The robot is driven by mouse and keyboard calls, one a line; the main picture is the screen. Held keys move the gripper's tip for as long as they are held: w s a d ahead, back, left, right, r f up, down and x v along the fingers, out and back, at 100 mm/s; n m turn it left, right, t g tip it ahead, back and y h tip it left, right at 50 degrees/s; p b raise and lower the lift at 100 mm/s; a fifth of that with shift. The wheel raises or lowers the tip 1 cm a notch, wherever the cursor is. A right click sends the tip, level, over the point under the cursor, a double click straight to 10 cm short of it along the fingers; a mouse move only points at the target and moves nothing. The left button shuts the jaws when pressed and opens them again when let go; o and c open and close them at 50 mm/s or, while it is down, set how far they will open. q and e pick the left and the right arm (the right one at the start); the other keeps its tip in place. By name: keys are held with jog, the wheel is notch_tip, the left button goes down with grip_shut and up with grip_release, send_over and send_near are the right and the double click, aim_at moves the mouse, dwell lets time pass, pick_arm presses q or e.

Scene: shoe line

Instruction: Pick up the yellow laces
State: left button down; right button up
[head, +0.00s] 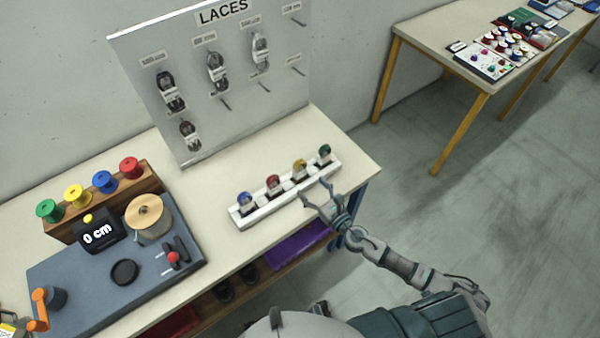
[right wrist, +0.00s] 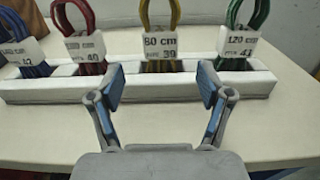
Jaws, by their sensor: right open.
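The yellow laces (head: 299,166) stand as a looped bundle in a white rack (head: 241,222) on the table. In the right wrist view the yellow laces (right wrist: 160,67) carry a white tag reading "80 cm" and sit centred beyond my fingertips. My right gripper (head: 317,190) is open and empty, just in front of the rack. It also shows in the right wrist view (right wrist: 160,85), its two fingers spread to either side of the yellow bundle, apparently short of it. My left gripper is not in view.
Red laces (head: 273,183) and green laces (head: 324,153) flank the yellow ones; blue laces (head: 244,200) stand at the rack's left end. A grey laces board (head: 230,110) rises behind. A measuring machine (head: 110,275) and thread spools (head: 104,181) occupy the table's left.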

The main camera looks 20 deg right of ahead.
aim_at(302, 175)
jog(key=shift+x, duration=1.2)
jog(key=x, duration=0.5)
jog(key=shift+p, duration=0.3)
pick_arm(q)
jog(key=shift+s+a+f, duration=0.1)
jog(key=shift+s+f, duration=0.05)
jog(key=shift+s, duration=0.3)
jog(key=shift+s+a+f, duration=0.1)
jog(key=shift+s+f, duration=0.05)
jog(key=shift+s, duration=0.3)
pick_arm(e)
jog(key=shift+s+d, duration=0.1)
jog(key=shift+d, duration=0.05)
jog(key=c, duration=1.1)
